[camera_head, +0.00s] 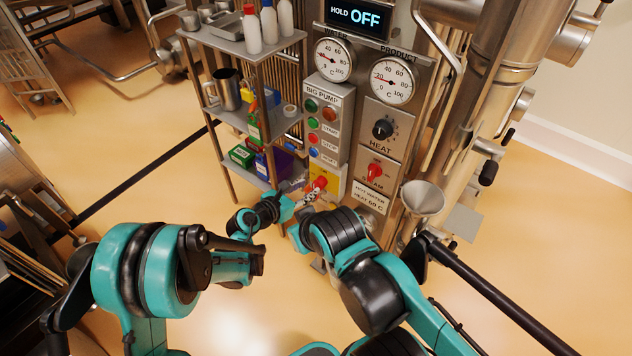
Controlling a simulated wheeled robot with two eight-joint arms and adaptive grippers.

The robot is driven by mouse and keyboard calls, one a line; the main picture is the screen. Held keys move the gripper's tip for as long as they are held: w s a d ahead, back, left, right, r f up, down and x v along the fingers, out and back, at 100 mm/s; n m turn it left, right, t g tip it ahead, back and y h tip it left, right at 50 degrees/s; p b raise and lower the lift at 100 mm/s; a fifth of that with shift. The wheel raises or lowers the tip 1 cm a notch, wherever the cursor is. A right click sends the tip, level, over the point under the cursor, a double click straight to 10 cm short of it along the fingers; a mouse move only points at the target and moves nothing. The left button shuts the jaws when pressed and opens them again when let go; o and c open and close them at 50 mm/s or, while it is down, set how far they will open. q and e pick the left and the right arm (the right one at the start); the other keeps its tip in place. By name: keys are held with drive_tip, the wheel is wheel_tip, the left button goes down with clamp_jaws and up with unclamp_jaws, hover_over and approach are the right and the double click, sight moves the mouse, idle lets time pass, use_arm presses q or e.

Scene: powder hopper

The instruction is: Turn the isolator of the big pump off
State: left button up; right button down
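The big pump's isolator (320,182) is a red knob on a yellow plate at the foot of the BIG PUMP panel (343,103). My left gripper (309,194) is at the isolator, with its fingertips close to or touching the red knob from the lower left. The fingers are small and overlap the knob, so I cannot tell whether they are shut on it. The knob's exact angle is unclear. My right arm (370,292) comes in from the lower right, and its fingers are hidden behind its own links.
Another red knob (375,172) and a black HEAT knob (383,129) sit to the right. A shelf rack (236,120) with bottles, a steel jug (228,89) and boxes stands left. A steel funnel (421,197) is right of the panel. The display (357,17) reads HOLD OFF.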

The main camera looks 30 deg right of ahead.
sight(313, 184)
use_arm(q)
drive_tip(key=b+x, duration=0.1)
drive_tip(key=x, duration=0.4)
drive_tip(key=shift+w+d, duration=0.2)
drive_tip(key=shift+d, duration=0.1)
drive_tip(key=c, duration=0.8)
